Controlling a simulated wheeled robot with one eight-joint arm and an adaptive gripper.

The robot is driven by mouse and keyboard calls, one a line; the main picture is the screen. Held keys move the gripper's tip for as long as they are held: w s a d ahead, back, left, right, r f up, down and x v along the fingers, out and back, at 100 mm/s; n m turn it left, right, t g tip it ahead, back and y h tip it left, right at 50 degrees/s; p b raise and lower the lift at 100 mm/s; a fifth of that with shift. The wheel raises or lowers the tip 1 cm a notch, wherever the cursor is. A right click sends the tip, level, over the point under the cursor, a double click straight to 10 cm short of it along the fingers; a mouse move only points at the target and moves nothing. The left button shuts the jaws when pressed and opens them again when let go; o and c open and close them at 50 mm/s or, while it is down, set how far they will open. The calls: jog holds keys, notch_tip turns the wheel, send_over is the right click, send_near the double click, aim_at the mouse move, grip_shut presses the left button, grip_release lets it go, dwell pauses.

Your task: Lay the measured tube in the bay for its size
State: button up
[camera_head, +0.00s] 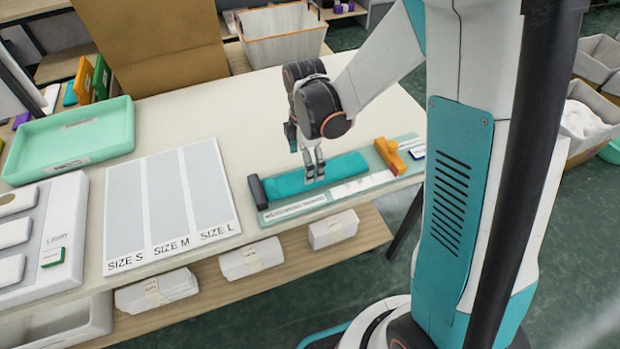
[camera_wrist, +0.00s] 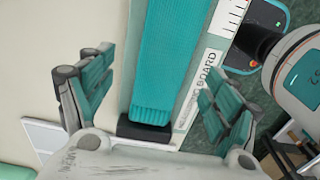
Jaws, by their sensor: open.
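A teal knitted tube (camera_head: 315,175) lies on the measuring board (camera_head: 293,209), its left end close to a dark end stop (camera_head: 257,191). An orange block (camera_head: 390,155) stands at the board's right end. My gripper (camera_head: 314,167) points down over the tube's middle. In the wrist view my gripper (camera_wrist: 160,105) is open, one finger on each side of the tube (camera_wrist: 168,60). I cannot tell whether the fingers touch it. The bay mat (camera_head: 172,208) left of the board has three pale strips marked SIZE S, SIZE M and SIZE L; all are empty.
A brown board (camera_head: 152,45) and a white basket (camera_head: 280,38) are behind. Wrapped white bundles (camera_head: 250,258) lie on the shelf below the table's front edge.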

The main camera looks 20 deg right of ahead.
jog(key=f, duration=0.1)
jog(key=f+b, duration=0.1)
jog(key=f, duration=0.1)
jog(key=d+f+b, duration=0.1)
jog(key=f, duration=0.1)
jog(key=shift+s, duration=0.25)
jog(key=shift+r, duration=0.15)
jog(key=c, duration=1)
